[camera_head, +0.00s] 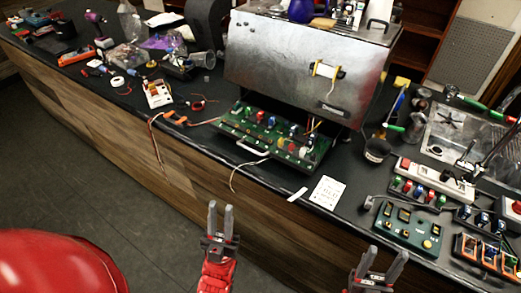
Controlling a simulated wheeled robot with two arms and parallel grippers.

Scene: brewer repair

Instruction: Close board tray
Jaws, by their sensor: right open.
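The board tray (266,151) is pulled out from under the metal brewer box (300,70) and holds a green circuit board (250,128) with several coloured parts. Its front handle (252,147) faces the counter's front edge. My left gripper (221,222) is below the tray's front, in front of the counter, with its two fingers apart and nothing between them. My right gripper (382,265) is at the bottom right, open and empty. Both grippers are apart from the tray.
A white printed card (327,192) lies right of the tray. Loose wires (238,174) hang over the counter edge near the tray. Green control panels (408,227) and a power strip (432,181) lie to the right. A sink (460,140) is at the far right. Tools and parts crowd the left.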

